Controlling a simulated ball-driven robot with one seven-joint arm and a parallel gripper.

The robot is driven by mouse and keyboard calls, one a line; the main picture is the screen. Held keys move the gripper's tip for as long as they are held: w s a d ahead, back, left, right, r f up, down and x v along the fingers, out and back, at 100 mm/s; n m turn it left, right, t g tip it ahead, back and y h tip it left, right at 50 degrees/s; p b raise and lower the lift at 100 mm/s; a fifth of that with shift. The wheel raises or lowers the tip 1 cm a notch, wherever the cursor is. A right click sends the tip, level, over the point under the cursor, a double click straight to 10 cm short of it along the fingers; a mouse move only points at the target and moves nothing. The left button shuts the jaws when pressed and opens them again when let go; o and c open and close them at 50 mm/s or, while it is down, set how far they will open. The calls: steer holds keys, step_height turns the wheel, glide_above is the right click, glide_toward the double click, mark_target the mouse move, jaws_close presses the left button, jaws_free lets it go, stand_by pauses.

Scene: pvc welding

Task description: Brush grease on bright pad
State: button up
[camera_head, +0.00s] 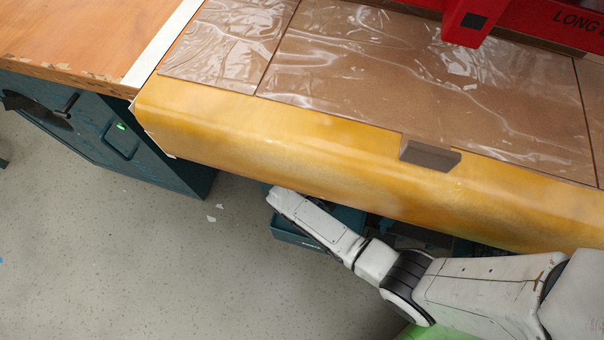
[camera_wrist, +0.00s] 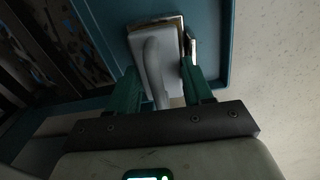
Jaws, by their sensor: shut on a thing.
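In the wrist view, my gripper (camera_wrist: 163,88) has two green fingers closed around a pale grey brush-like tool (camera_wrist: 158,60). The tool has a thick handle and a tan edge at its far end. It is over or in a teal tray (camera_wrist: 222,45), and I cannot tell whether it touches the tray bottom. In the head view my arm reaches down to the tray below the yellow machine front, and the fingers and tool are hidden there. I cannot make out a bright pad for certain in either view.
A yellow machine front (camera_head: 300,150) with a brown film-covered top (camera_head: 370,70) stands above my arm. A small brown block (camera_head: 430,153) sits on its edge. A red machine part (camera_head: 530,20) is above. A wooden bench (camera_head: 80,30) and open floor (camera_head: 120,260) lie left.

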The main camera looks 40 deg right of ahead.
steer(key=shift+f, duration=0.6)
stand_by(1.7)
step_height(320, 180, up, 7)
steer(key=p, duration=0.7)
steer(key=shift+r, duration=0.15)
stand_by(0.6)
